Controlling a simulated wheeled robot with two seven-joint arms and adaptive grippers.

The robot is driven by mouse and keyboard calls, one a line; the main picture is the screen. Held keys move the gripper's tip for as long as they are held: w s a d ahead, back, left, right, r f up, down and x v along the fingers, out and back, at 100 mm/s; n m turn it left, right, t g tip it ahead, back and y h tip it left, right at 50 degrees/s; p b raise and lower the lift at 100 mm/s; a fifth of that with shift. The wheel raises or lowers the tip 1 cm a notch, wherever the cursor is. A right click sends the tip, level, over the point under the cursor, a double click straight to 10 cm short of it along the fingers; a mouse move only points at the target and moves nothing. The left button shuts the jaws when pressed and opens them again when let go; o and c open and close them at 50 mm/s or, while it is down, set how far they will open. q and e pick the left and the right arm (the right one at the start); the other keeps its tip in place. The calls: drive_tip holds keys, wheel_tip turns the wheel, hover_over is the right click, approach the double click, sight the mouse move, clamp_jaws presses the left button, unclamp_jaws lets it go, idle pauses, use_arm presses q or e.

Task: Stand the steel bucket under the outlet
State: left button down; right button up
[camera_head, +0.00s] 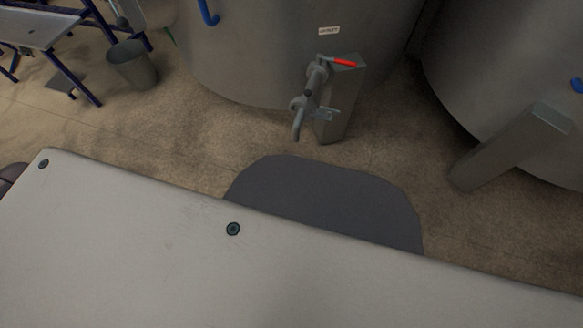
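A grey bucket (133,68), which looks like the steel one, stands upright on the floor at the upper left, well to the left of the outlet. Its open top faces up, and I cannot make out anything inside. The outlet (299,122) is a grey pipe with a downturned spout at the front of a large steel tank (270,50). A red lever (343,63) sits at the top of its valve. No bucket stands under the spout. Neither of my grippers shows in the head view.
A blue-framed stand (75,82) is left of the bucket. A grey tank leg (340,105) stands right beside the outlet. A second tank (500,75) with a slanting leg (512,148) is at right. Bare floor (200,125) lies between bucket and outlet.

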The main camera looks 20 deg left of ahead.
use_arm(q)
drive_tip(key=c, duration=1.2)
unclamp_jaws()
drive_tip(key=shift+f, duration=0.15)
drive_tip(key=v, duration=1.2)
